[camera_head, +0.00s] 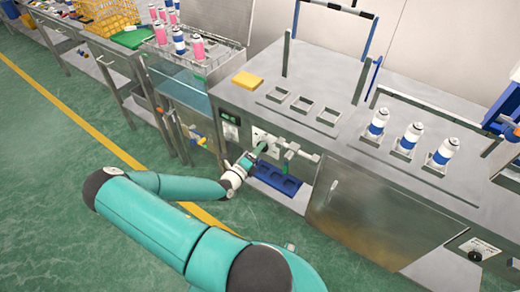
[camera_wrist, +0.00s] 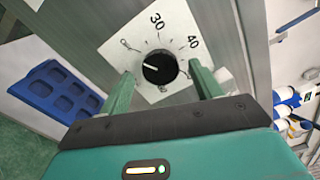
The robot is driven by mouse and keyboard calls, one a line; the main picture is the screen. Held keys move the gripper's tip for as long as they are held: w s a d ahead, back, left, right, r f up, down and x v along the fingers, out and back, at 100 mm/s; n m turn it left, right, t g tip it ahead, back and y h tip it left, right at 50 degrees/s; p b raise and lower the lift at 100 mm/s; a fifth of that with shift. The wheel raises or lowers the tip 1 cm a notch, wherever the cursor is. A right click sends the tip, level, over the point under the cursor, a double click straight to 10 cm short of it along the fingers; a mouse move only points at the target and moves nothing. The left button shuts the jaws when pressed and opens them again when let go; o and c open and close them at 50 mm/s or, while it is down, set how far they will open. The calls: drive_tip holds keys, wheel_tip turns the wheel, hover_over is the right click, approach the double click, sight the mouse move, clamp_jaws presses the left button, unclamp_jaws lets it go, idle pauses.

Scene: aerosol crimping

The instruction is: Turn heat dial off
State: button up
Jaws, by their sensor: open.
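The heat dial is a round black knob (camera_wrist: 160,67) on a white square plate with a printed scale in the wrist view. I read 30 above it and 40 at its upper right. Its white mark points left. My gripper (camera_wrist: 164,76) is open, with one green finger on each side of the knob. I cannot tell whether the fingers touch it. In the head view, my gripper (camera_head: 258,152) is at the white dial plate (camera_head: 265,138) on the front of the steel bench. The knob itself cannot be made out there.
A blue tray with recesses (camera_head: 275,180) is below the dial, and it shows at left in the wrist view (camera_wrist: 58,90). A valve-like fitting (camera_head: 291,150) sticks out right of my gripper. White-and-blue cans (camera_head: 412,136) stand on the bench top (camera_head: 340,80). Green floor is open in front.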

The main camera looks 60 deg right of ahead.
drive_tip(key=w+a, duration=0.1)
drive_tip(key=a, duration=1)
drive_tip(key=shift+w+a, duration=0.15)
drive_tip(key=shift+w, duration=0.25)
drive_tip(key=w+a+r+m+y, duration=0.3)
drive_tip(key=a+r+m+y, duration=0.3)
drive_tip(key=a+r+m, duration=0.4)
drive_tip(key=w+a+r+m+y, duration=0.3)
drive_tip(key=a+r+m+y, duration=0.2)
drive_tip(key=a+r+m, duration=0.45)
drive_tip(key=s+a+r+m+t+y, duration=0.2)
drive_tip(key=a+r+m+t+y, duration=0.1)
drive_tip(key=a+r, duration=0.5)
drive_tip(key=s+a+r+m+t+y, duration=0.2)
drive_tip(key=a+r+m+t, duration=0.3)
drive_tip(key=r, duration=0.6)
drive_tip(key=a+m+y, duration=0.1)
drive_tip(key=a+m, duration=0.1)
drive_tip(key=shift+s+a+r+m+y, duration=0.2)
drive_tip(key=shift+a+m+y, duration=0.15)
drive_tip(key=shift+a+y, duration=0.05)
